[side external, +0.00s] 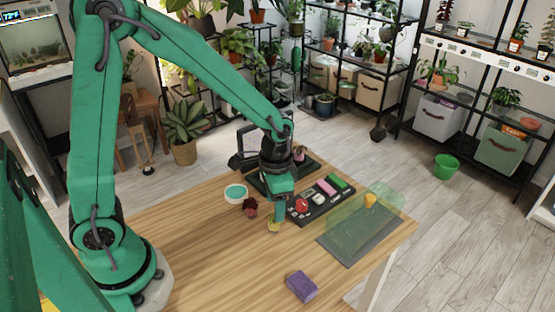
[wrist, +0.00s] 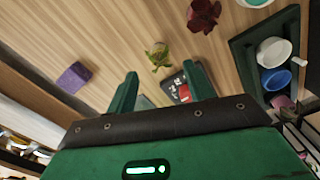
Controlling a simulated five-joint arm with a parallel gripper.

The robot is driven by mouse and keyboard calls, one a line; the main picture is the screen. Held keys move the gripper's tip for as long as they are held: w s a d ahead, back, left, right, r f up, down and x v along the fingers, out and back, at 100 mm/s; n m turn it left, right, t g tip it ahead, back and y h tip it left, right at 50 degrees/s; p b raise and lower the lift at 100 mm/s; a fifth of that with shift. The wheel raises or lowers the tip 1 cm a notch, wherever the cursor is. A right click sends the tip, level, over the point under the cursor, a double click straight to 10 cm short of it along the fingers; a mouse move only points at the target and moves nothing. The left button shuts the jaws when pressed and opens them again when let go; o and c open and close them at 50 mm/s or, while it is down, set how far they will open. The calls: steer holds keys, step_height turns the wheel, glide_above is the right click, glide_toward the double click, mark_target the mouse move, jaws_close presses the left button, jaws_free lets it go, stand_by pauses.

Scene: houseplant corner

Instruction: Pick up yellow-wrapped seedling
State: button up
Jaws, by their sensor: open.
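The yellow-wrapped seedling (side external: 274,227) is on the wooden table, just below my gripper (side external: 279,213) in the side view. In the wrist view the seedling (wrist: 158,58) shows green leaves and a yellowish wrap. It lies roughly in line with the gap between the fingertips of my gripper (wrist: 160,72), slightly beyond them. The two green fingers are spread apart with nothing held between them. I cannot tell the exact height of the fingertips above the seedling.
A dark red plant (side external: 250,207) stands close to the left. A black tray (side external: 318,212) with coloured items lies to the right, then a translucent green cover (side external: 355,222) near a yellow item (side external: 369,200). A purple block (side external: 301,286) is at the front, with bare table around it.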

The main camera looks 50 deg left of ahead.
mark_target(274, 225)
steer(key=shift+f, duration=0.75)
steer(key=shift+s+f, duration=0.15)
steer(key=shift+f, duration=2.45)
steer(key=c, duration=1)
